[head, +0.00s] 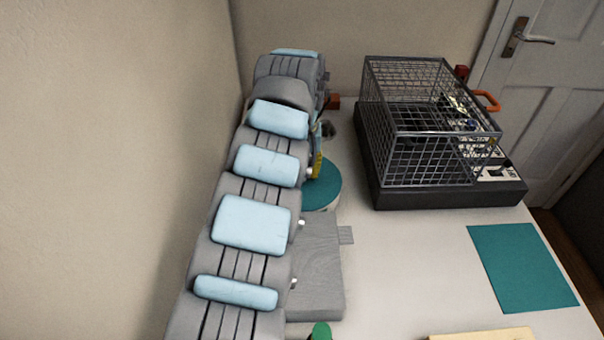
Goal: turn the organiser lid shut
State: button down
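My arm runs up the left side of the head view and covers much of the table there. My gripper does not show; it is hidden behind the arm. A grey, wood-grained flat piece (318,268) with a small tab on its right edge lies partly behind my arm. It may be the organiser or its lid, but I cannot tell which, nor whether it is open. A round teal-topped piece (325,187) sits just beyond it, partly covered by my arm.
A wire mesh cage (425,155) on a dark base (450,195) stands at the back right. A teal sheet (521,267) lies at the right. A yellowish piece (482,335) and a green item (320,331) show at the bottom edge. The table's middle is clear.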

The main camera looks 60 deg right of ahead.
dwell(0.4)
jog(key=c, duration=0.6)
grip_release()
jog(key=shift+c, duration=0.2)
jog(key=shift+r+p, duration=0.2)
jog(key=shift+p, duration=0.35)
jog(key=p, duration=0.3)
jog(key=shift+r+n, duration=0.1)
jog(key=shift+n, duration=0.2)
